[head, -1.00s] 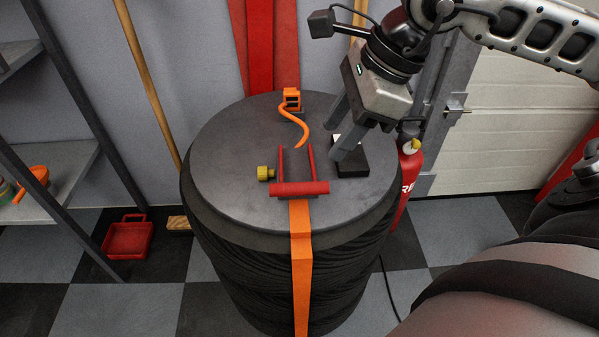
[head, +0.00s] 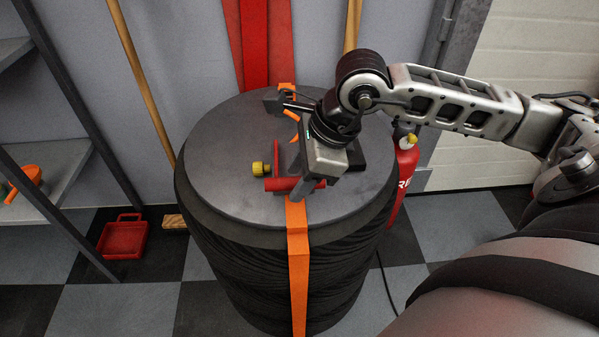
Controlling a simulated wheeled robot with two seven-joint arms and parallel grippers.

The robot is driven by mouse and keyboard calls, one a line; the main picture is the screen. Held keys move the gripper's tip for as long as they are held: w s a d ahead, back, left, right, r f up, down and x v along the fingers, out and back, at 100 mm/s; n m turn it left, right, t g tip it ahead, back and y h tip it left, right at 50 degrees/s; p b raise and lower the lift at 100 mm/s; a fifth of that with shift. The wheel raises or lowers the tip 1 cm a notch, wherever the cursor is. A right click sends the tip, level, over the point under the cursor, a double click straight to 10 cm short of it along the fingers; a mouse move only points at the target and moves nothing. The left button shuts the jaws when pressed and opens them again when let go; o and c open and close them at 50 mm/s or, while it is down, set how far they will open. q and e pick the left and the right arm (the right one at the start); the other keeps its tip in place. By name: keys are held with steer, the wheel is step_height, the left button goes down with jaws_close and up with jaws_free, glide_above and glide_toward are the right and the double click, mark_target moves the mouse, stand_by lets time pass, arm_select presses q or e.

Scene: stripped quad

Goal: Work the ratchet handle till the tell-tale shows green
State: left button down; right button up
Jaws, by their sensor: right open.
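The red ratchet handle (head: 279,184) lies on top of a drum-like stack. Its crossbar is at the near side, and one red side arm runs back from it. My right gripper (head: 309,190) is open, with its fingers pointing down at the right part of the crossbar. It hides that part and the other side arm. Whether the fingers touch the bar I cannot tell. A yellow knob (head: 261,169) sits left of the handle. A black box (head: 353,152) stands partly behind the gripper; no green shows on it. My left gripper is out of view.
An orange strap (head: 298,262) runs down the front of the stack (head: 226,142). A red fire extinguisher (head: 404,165) stands at its right. A grey shelf (head: 50,170) and a red tray (head: 123,237) are at the left.

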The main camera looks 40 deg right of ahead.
jaws_close()
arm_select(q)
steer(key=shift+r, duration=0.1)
arm_select(e)
steer(key=shift+r, duration=0.1)
